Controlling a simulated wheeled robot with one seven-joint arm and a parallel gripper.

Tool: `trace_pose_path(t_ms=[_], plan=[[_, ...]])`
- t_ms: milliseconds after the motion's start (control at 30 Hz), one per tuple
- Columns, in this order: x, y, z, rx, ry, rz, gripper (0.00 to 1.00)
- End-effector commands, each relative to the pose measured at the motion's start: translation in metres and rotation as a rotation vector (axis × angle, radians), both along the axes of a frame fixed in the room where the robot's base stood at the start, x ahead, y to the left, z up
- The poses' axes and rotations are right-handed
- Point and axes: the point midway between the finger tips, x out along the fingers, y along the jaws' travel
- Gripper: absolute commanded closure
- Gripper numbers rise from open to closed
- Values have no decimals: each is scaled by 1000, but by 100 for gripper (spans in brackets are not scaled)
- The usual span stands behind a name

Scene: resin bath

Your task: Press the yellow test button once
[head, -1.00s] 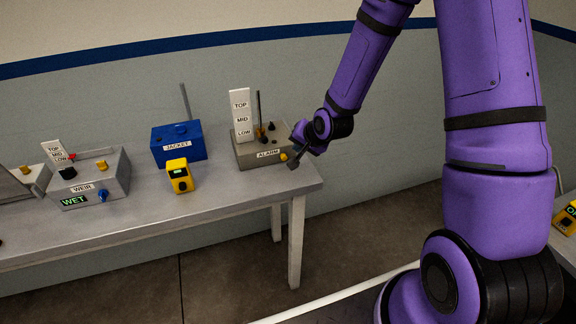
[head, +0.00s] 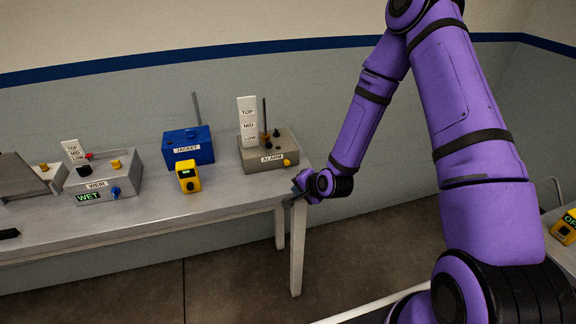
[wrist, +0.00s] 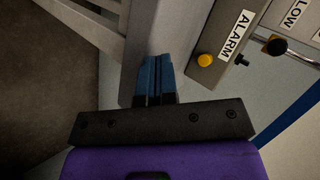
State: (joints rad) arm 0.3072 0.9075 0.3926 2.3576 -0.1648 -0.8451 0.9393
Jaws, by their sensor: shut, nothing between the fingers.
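A round yellow button (head: 287,163) sits on the front of the grey box labelled ALARM (head: 255,160), low at its right end. In the wrist view the yellow button (wrist: 205,60) is right of my fingertips, in plain sight. No label reading "test" is legible. My gripper (head: 297,188) is at the table's right end, below and slightly right of the button and apart from it. In the wrist view my gripper (wrist: 155,62) shows two blue fingers closed together, with nothing between them, over the table edge.
The ALARM box carries a TOP/MID/LOW plate (head: 247,120) and an upright rod (head: 264,115). A blue JACKET box (head: 188,146), a yellow handheld unit (head: 188,177) and a grey WEIR box (head: 115,178) stand to the left on the grey table (head: 230,196). Free space lies right of the table.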

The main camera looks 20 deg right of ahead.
Motion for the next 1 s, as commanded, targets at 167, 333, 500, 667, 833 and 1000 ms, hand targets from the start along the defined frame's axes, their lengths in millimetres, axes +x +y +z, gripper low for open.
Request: trace_pose_path(t_ms=[167,333,500,667,833,1000], plan=[[2,0,0,-1,0,1,100],[14,0,0,-1,-2,-1,100],[35,0,0,-2,-1,1,100],[56,0,1,0,-2,0,100],[74,0,0,-1,-2,0,100],[85,0,0,-1,-1,0,100]])
